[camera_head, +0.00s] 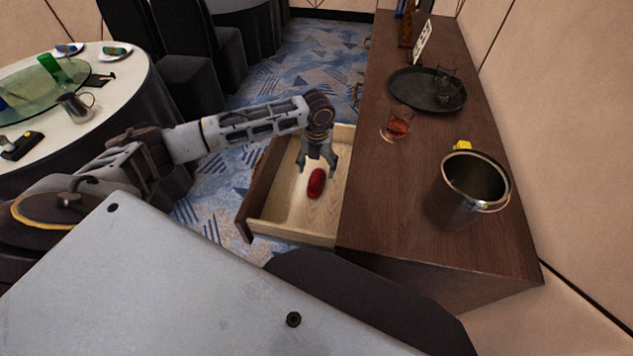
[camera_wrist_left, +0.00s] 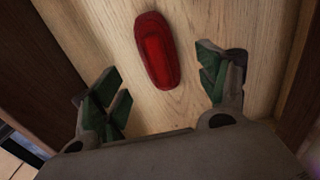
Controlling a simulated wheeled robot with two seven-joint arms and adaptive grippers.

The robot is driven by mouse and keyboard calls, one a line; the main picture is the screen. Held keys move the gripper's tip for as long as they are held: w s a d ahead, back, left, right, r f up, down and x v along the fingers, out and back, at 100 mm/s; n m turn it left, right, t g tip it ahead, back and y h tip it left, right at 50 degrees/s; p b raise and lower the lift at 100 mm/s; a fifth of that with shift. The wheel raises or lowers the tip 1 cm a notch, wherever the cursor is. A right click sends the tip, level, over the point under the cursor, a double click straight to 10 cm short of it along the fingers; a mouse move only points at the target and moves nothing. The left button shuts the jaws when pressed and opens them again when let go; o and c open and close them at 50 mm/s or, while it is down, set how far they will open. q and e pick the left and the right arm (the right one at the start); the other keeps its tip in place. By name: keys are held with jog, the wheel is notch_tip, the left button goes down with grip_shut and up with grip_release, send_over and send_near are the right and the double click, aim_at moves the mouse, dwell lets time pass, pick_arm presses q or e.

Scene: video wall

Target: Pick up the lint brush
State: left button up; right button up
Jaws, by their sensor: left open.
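The lint brush, a red rounded oblong (camera_head: 316,183), lies in the open wooden drawer (camera_head: 290,228). In the left wrist view the red lint brush (camera_wrist_left: 158,50) lies on the pale drawer floor, beyond the fingertips and between their lines. My left gripper (camera_head: 317,165) points down over the drawer, just behind the brush in the head view. Its fingers are apart and empty, and they also show in the left wrist view (camera_wrist_left: 165,85). I cannot tell its exact height above the drawer floor. My right gripper is not in view.
The drawer opens from a dark wooden sideboard (camera_head: 400,215). On it stand a metal bucket (camera_head: 462,205), a glass with reddish contents (camera_head: 398,123), a yellow object (camera_head: 463,146) and a black round tray (camera_head: 405,92). A set round table (camera_head: 118,85) is at left.

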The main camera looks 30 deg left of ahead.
aim_at(316, 176)
pick_arm(q)
jog(key=shift+f, duration=0.45)
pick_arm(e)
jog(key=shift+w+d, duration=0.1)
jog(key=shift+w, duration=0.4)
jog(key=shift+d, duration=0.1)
pick_arm(q)
jog(key=shift+f, duration=0.45)
notch_tip(316, 176, down, 4)
jog(key=shift+s+r, duration=0.15)
jog(key=shift+r, duration=0.05)
jog(key=shift+f, duration=0.35)
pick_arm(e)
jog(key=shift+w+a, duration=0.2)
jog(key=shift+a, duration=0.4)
